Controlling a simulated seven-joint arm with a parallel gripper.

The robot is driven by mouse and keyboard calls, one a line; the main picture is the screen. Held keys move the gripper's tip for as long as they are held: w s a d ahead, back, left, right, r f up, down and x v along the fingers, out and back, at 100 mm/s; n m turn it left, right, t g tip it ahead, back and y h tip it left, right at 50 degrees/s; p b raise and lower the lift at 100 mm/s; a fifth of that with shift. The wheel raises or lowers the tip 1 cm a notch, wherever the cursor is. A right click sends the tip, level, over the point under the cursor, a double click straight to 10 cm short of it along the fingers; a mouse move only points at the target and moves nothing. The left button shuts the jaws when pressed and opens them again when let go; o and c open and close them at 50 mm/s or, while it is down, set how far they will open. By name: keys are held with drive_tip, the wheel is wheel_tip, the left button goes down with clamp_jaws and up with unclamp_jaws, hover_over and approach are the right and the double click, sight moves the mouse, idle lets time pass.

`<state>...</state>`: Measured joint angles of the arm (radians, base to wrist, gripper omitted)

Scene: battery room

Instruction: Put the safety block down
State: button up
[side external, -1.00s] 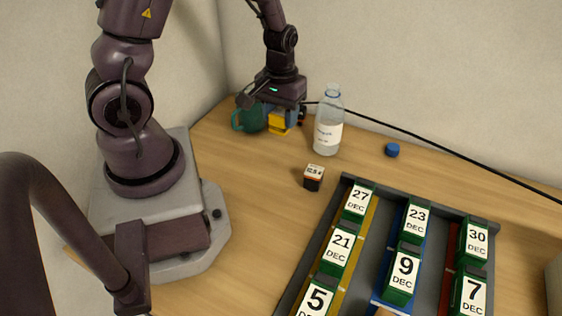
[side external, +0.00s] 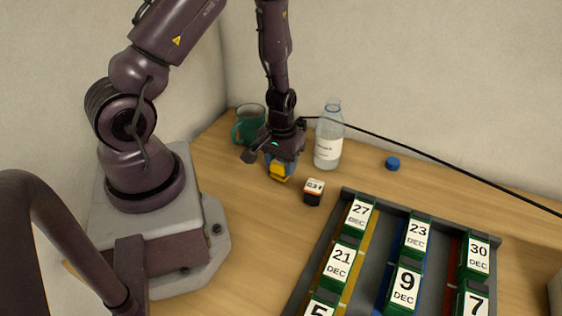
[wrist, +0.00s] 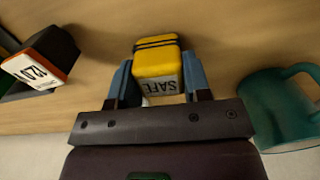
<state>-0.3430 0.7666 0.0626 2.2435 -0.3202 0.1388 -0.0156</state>
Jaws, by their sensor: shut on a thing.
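The safety block (side external: 279,171) is yellow with dark stripes, and its label reads "SAFE" in the wrist view (wrist: 157,62). My gripper (side external: 281,163) is shut on it, with a blue finger on each side in the wrist view (wrist: 158,82). The block is at or just above the wooden table, left of the small black battery block. I cannot tell whether its underside touches the wood.
A black block with an orange-edged white label (side external: 314,192) stands close to the right. A teal mug (side external: 250,123) and a clear bottle (side external: 328,140) stand behind. A blue cap (side external: 393,163) lies farther right. A tray (side external: 345,193) holds several dated green blocks. Bare wood (side external: 250,215) lies in front.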

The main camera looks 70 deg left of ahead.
drive_tip(key=shift+f, duration=0.15)
drive_tip(key=o, duration=0.9)
drive_tip(key=shift+o, duration=0.2)
